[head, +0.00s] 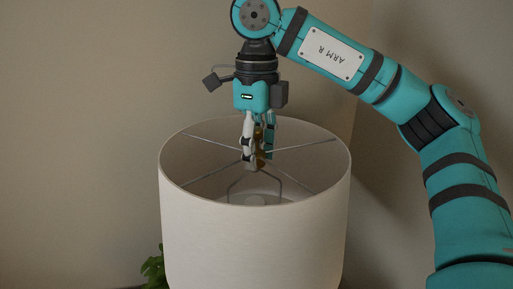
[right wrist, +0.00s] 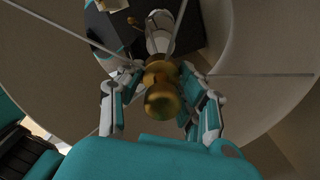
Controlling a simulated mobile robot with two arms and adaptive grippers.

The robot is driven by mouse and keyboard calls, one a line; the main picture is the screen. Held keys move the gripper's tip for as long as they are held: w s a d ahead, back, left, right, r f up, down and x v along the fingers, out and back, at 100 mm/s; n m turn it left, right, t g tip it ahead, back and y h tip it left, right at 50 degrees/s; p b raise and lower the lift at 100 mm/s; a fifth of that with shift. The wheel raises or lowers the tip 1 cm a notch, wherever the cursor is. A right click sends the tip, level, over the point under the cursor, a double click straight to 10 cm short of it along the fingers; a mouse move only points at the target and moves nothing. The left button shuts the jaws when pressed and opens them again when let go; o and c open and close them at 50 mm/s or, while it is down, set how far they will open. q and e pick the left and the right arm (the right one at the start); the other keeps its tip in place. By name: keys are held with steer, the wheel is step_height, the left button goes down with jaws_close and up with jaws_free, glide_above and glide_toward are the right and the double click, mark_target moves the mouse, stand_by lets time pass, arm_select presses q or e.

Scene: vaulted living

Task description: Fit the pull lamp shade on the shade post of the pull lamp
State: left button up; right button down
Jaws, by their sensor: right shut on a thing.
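The lamp shade (head: 255,235) is a pale, upright drum with thin spokes meeting at its middle. My right gripper (head: 258,165) reaches down into its open top and is shut on the brass knob at the spoke hub; the brass knob (right wrist: 163,98) shows between the fingers in the right wrist view. The shade's inner wall (right wrist: 268,98) fills the sides of that view. Below the knob is a pale bulb-like part of the pull lamp (right wrist: 160,42). The shade hides most of the lamp in the head view. I cannot tell whether the hub touches the post.
A green plant (head: 153,268) shows at the shade's lower left, partly hidden by it. A plain wall (head: 80,120) stands behind. A dark surface (right wrist: 115,28) with small items lies below the shade in the right wrist view.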

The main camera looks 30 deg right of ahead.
steer(key=shift+f, duration=0.1)
steer(key=c, duration=0.8)
jaws_free()
step_height(320, 180, up, 12)
steer(key=shift+r, duration=0.1)
steer(key=shift+f, duration=0.2)
stand_by(0.4)
